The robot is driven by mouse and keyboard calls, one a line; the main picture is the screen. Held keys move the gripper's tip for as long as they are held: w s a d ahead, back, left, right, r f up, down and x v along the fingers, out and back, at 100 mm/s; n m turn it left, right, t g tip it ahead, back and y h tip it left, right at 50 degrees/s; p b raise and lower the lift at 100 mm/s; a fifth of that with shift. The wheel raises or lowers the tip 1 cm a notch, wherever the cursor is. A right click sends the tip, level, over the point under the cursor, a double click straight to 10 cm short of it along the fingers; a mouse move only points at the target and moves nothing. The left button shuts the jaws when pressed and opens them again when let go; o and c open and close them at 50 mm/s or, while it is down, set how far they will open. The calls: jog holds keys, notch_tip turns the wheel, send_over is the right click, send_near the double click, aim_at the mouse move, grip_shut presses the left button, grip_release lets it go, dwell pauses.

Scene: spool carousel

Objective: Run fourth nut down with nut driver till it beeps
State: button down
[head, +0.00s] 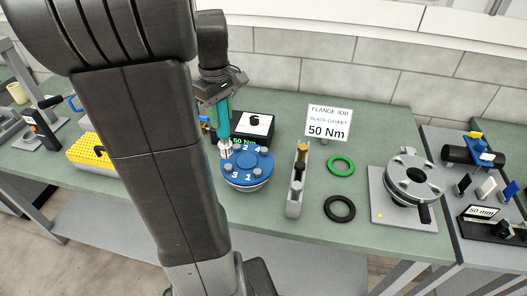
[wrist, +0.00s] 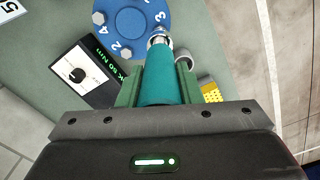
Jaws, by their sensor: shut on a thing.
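My gripper (head: 218,98) is shut on the teal nut driver (head: 223,122), which points down. The driver also shows in the wrist view (wrist: 168,75), between the green fingers of my gripper (wrist: 160,88). Its silver socket (wrist: 158,37) is at the edge of the blue flange (wrist: 124,20), over one nut position. The socket hides whatever is under it, and I cannot tell whether it is seated. The flange (head: 247,172) carries white numbers and several silver hex nuts; one nut (wrist: 98,18) shows clearly. I cannot tell which number belongs to the socket's position.
A black controller (head: 253,127) with a dial and green "50 Nm" display stands behind the flange. A grey stand (head: 297,190), green ring (head: 341,165), black ring (head: 340,208) and grey fixture (head: 411,180) are to the right.

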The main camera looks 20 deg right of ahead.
jog(key=w+d+r, duration=0.1)
jog(key=w+d, duration=0.1)
jog(key=d, duration=1)
jog(key=shift+w+d+p, duration=0.25)
jog(key=shift+d+p, duration=0.05)
jog(key=shift+d, duration=0.05)
jog(key=shift+r, duration=0.1)
